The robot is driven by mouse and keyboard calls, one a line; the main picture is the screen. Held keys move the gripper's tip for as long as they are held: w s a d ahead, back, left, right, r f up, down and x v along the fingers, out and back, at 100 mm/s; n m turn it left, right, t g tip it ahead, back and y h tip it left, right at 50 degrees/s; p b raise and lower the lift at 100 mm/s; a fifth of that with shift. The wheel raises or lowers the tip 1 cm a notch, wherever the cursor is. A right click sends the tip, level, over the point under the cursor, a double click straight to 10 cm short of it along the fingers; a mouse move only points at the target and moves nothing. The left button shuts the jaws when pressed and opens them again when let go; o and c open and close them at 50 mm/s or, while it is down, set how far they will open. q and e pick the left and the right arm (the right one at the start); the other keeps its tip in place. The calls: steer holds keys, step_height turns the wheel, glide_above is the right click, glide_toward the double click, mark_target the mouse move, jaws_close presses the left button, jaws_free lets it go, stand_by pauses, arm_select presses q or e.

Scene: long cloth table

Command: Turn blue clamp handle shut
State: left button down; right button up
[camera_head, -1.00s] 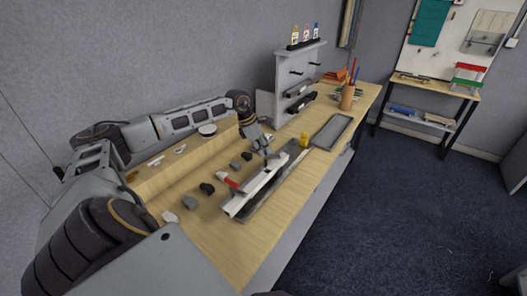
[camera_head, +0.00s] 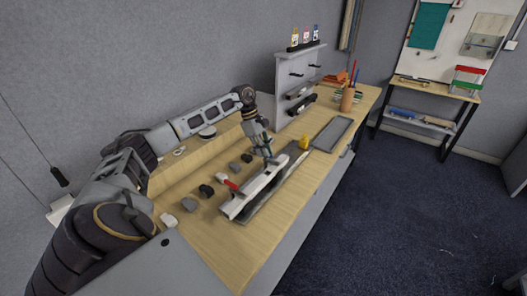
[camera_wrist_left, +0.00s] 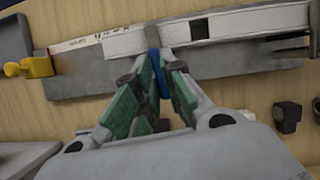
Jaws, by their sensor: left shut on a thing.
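The blue clamp handle (camera_wrist_left: 159,72) shows as a narrow strip between the fingers in the left wrist view. My left gripper (camera_wrist_left: 165,68) is shut on it, and the green-padded fingers hide most of it. In the head view my left gripper (camera_head: 269,158) reaches down to the far end of a white rail (camera_head: 256,188); the blue handle is too small to make out there. The rail lies on a grey plate (camera_head: 277,187) on the table. A red clamp handle (camera_head: 231,184) is at the rail's near end. My right gripper is not in view.
Several dark and grey blocks (camera_head: 206,190) lie left of the rail. A yellow piece (camera_head: 304,142) and a grey tray (camera_head: 332,133) are beyond the gripper. A grey rack (camera_head: 298,85) stands at the back of the wooden table (camera_head: 215,230).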

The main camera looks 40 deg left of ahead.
arm_select(q)
steer(key=shift+m, duration=0.6)
steer(key=shift+g, duration=0.3)
steer(key=c, duration=1.5)
jaws_free()
steer(key=shift+a+r, duration=0.1)
steer(key=shift+v, duration=5.9)
